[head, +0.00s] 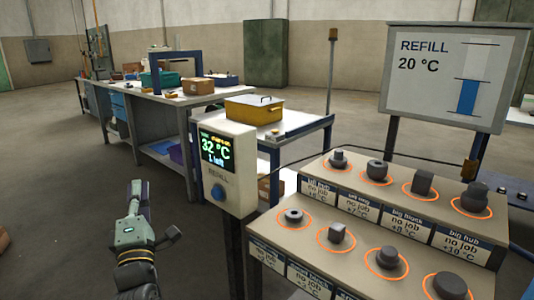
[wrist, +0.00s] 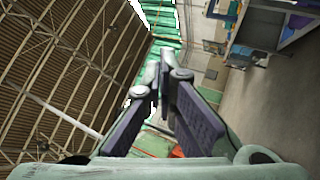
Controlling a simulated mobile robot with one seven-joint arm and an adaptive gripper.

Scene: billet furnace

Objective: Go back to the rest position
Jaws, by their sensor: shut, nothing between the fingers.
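My gripper (head: 137,188) is raised in the lower left of the head view, with its fingers pointing up. It is apart from the control box and the rack of parts. In the wrist view my gripper (wrist: 165,75) is shut and empty, its two dark fingers meeting at the tips. Only the upper part of my arm shows in the head view.
A grey control box (head: 229,168) with a blue button reads 32 °C, right of my gripper. A sloped stand (head: 335,230) holds several dark metal parts in orange rings. A sign (head: 445,70) reads REFILL 20 °C. Workbenches (head: 160,100) stand behind; the left floor is mostly clear.

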